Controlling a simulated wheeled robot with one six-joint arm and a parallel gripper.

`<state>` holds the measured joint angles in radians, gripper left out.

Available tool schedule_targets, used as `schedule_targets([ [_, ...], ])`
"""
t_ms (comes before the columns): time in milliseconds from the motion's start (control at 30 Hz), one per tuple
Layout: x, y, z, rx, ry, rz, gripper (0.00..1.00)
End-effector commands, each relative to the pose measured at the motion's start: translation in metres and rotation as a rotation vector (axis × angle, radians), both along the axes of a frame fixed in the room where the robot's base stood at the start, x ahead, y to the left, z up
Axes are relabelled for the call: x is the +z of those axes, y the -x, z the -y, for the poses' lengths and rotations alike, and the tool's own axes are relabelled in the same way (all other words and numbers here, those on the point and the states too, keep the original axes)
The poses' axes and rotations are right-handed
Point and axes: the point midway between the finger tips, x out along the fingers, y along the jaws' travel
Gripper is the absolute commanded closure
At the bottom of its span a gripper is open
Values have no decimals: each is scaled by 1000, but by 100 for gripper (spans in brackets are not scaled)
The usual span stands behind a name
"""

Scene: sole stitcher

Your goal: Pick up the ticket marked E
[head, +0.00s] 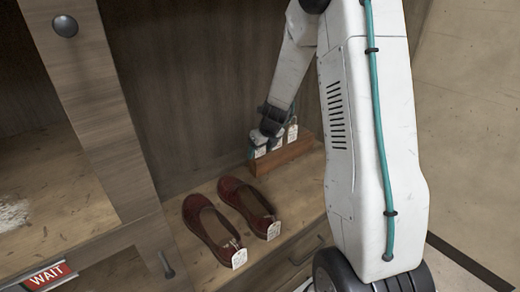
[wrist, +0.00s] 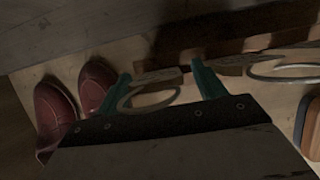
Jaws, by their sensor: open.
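Several small white tickets (head: 292,133) stand in a wooden rack (head: 285,156) on the shelf; their letters are too small to read, so I cannot tell which is E. My gripper (head: 257,145) is at the left end of the rack, right at the tickets there and partly hiding them. In the wrist view my gripper (wrist: 161,74) is open, its two teal fingers apart. A pale ring-shaped loop (wrist: 150,90) lies between the fingers, with a clear gap to each side hard to judge. A second loop (wrist: 285,66) is to the right, outside the fingers. The rack (wrist: 215,32) is dark and shadowed.
A pair of dark red shoes (head: 212,227) with white tags stands on the shelf in front of the rack, left of my gripper in the wrist view (wrist: 52,112). A cabinet wall rises behind the rack. A red WAIT sign (head: 46,276) is at lower left.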

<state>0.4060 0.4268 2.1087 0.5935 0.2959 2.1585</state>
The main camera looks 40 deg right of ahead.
Motion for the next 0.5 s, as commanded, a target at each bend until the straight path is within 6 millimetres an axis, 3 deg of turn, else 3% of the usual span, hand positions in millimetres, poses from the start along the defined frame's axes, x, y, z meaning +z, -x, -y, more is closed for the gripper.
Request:
schedule_targets([
  [233, -2, -1, 0, 1, 0, 0, 31],
  [267, -2, -1, 0, 1, 0, 0, 36],
  [400, -2, -1, 0, 1, 0, 0, 75],
  [500, -2, -1, 0, 1, 0, 0, 78],
])
